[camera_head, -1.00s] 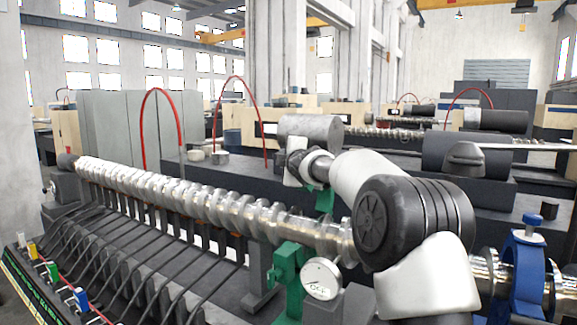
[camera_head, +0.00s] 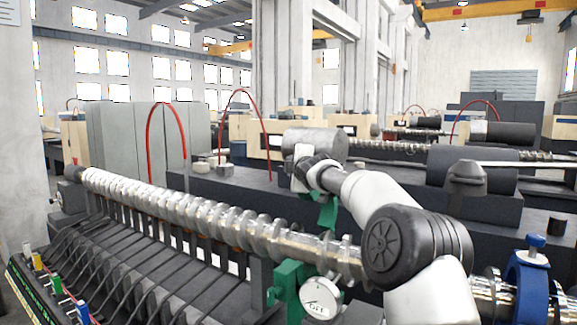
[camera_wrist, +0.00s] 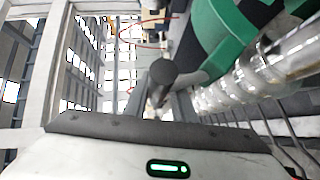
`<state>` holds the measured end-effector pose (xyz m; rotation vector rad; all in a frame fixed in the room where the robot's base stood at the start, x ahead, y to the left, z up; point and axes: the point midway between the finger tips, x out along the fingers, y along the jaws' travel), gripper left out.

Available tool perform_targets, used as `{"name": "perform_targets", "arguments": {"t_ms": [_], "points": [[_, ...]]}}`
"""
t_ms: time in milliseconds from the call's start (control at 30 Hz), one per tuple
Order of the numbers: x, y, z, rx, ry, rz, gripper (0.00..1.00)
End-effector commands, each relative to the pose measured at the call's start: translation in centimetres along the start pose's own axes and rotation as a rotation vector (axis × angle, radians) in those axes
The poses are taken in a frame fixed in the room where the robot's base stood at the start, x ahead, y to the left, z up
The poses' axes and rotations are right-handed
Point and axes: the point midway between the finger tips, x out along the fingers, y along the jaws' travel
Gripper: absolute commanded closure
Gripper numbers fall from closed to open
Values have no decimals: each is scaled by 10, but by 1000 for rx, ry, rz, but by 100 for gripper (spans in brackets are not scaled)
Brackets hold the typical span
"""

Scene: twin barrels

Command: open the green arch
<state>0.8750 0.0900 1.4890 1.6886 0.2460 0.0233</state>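The green arch stands at the middle of the shiny lobed shaft (camera_head: 215,215). Its lower green part (camera_head: 286,290) is on the near side of the shaft, and another green part (camera_head: 327,213) shows behind the shaft, under my gripper. In the wrist view the curved green arch (camera_wrist: 222,40) is large at the upper right, beside the shaft (camera_wrist: 265,68). A grey round-headed knob (camera_wrist: 163,72) on a stem reaches from the arch's side toward the middle of the view. My gripper (camera_head: 303,172) is close to the arch; its fingertips are not clear, so its grip on the knob cannot be told.
A blue arch (camera_head: 528,285) with a blue knob spans the shaft at the right. A white round dial (camera_head: 320,298) stands just in front of the green arch. A grey cylinder (camera_head: 315,143) lies behind my gripper. Thin red hoops (camera_head: 165,130) rise at the back left.

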Motion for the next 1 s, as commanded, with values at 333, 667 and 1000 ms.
{"name": "perform_targets", "arguments": {"t_ms": [333, 667, 1000], "points": [[2, -10, 18, -4, -27, -19, 64], [-25, -9, 17, -7, -27, -14, 64], [-108, -1, 12, -5, -24, -5, 64]]}}
